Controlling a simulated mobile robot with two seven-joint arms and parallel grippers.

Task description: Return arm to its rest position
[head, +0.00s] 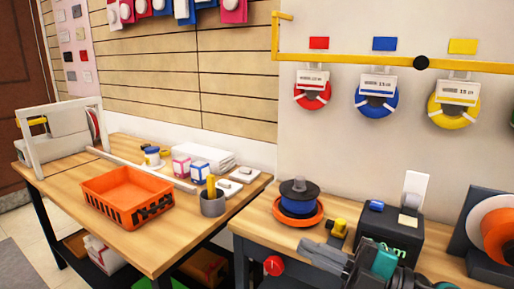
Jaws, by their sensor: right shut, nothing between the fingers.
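My right gripper (318,254) shows at the lower right, its grey fingers pointing left in front of the right-hand bench (262,210). It is shut with nothing between the fingers. Part of my right arm comes in from the bottom right corner. My left gripper is not in view.
On the right bench are a blue spool on an orange disc (297,212), a small yellow item (338,227) and a dark box (392,232). A red knob (273,266) shows at its front. An orange basket (127,197) stands on the left table (150,252). Coloured spools hang behind.

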